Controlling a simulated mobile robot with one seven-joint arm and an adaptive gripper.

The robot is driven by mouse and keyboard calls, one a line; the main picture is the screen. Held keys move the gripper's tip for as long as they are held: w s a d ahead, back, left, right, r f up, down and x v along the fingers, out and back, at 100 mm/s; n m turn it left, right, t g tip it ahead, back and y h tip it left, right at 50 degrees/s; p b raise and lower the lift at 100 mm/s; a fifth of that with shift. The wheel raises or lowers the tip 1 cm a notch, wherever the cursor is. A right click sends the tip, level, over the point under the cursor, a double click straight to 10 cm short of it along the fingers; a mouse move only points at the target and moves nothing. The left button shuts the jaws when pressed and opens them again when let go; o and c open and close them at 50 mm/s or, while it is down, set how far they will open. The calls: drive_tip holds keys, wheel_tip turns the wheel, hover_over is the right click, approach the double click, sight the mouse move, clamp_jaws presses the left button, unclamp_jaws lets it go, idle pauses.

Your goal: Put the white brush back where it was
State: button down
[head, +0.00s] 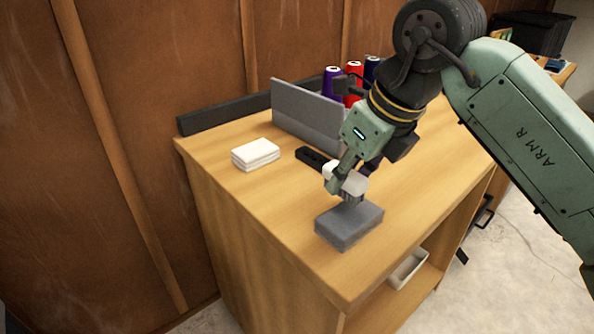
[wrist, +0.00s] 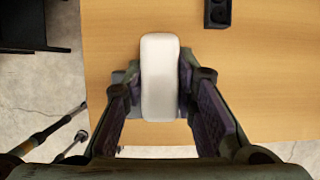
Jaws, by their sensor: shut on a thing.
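The white brush (head: 350,181) is in my gripper, just above or at the top of a grey block (head: 345,230) near the front edge of the wooden table. Its grey bristle part points down toward the block; I cannot tell whether it touches. In the wrist view the white brush (wrist: 160,77) stands between the two fingers of my gripper (wrist: 161,95), which are shut on its sides. The grey block (wrist: 128,77) is mostly hidden under the brush in that view. In the head view my gripper (head: 345,178) comes down from the upper right.
A white stack (head: 255,155) lies on the table (head: 225,165) at the left. A black slotted piece (head: 312,158) lies behind the gripper, before a grey upright panel (head: 305,112). Purple (head: 332,80) and red (head: 353,78) spools stand at the back. A white bin (head: 408,268) sits on the shelf below.

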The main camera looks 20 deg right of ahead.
approach(292, 186)
drive_tip(key=shift+w+a+f+p, duration=0.25)
drive_tip(key=shift+w+f, duration=0.1)
drive_tip(key=shift+w, duration=0.1)
drive_tip(key=shift+w+a+f+p, duration=0.15)
drive_tip(key=shift+w+f+p, duration=0.05)
drive_tip(key=shift+w+f, duration=0.2)
drive_tip(key=shift+w+a+f, duration=0.1)
drive_tip(key=shift+w+f, duration=0.05)
drive_tip(key=shift+f, duration=0.75)
drive_tip(key=shift+w+f, duration=0.1)
drive_tip(key=shift+f, duration=0.8)
drive_tip(key=shift+f, duration=0.1)
drive_tip(key=shift+f, duration=0.2)
drive_tip(key=c, duration=1.3)
unclamp_jaws()
drive_tip(key=shift+r, duration=0.15)
drive_tip(key=shift+s+r, duration=0.1)
drive_tip(key=shift+r, duration=0.45)
drive_tip(key=v, duration=1.1)
drive_tip(key=shift+p, duration=0.3)
drive_tip(key=shift+r, duration=0.1)
